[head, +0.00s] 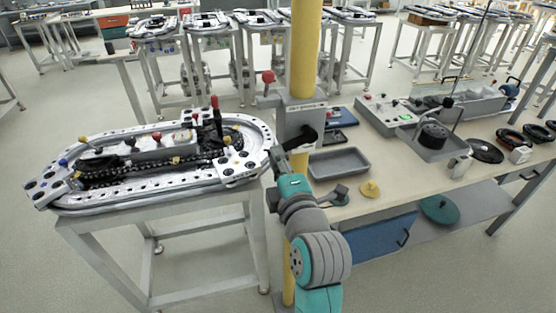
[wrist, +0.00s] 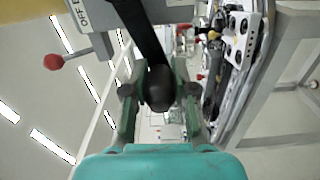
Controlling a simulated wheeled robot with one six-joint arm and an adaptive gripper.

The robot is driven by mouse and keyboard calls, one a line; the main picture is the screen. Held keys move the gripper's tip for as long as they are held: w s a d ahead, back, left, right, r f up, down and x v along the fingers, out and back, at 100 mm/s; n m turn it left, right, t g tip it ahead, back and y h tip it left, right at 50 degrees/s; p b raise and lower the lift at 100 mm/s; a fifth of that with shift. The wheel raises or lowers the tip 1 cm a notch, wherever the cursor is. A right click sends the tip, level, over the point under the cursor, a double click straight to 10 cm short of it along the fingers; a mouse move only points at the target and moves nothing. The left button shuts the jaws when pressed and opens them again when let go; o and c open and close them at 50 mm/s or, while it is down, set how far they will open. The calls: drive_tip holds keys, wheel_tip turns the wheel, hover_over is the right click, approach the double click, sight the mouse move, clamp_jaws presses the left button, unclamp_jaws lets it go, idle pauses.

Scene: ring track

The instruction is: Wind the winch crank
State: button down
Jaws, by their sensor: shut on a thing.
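The winch is a grey box (head: 300,116) with a label, mounted on a yellow post (head: 305,50). Its black crank (head: 303,138) sticks out at the front. In the wrist view the crank arm (wrist: 140,32) runs down from the top to a round dark grip (wrist: 160,84). My gripper (head: 279,160) is at the crank, in front of the post. In the wrist view its two fingers stand on either side of the grip, and it is shut on it. A red ball lever (head: 268,77) is on the winch's left side; it also shows in the wrist view (wrist: 53,62).
A ring track (head: 200,186) on a metal stand is close on the left. A bench on the right holds a grey tray (head: 339,162), a yellow piece (head: 370,189) and a control box (head: 388,113). Open floor lies between the tables.

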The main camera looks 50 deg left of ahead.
drive_tip(key=c, duration=0.9)
unclamp_jaws()
drive_tip(key=shift+w+a+f, duration=0.1)
drive_tip(key=shift+a+f, duration=0.05)
drive_tip(key=shift+f, duration=0.1)
drive_tip(key=shift+c, duration=0.2)
drive_tip(key=shift+r, duration=0.1)
drive_tip(key=v, duration=1.2)
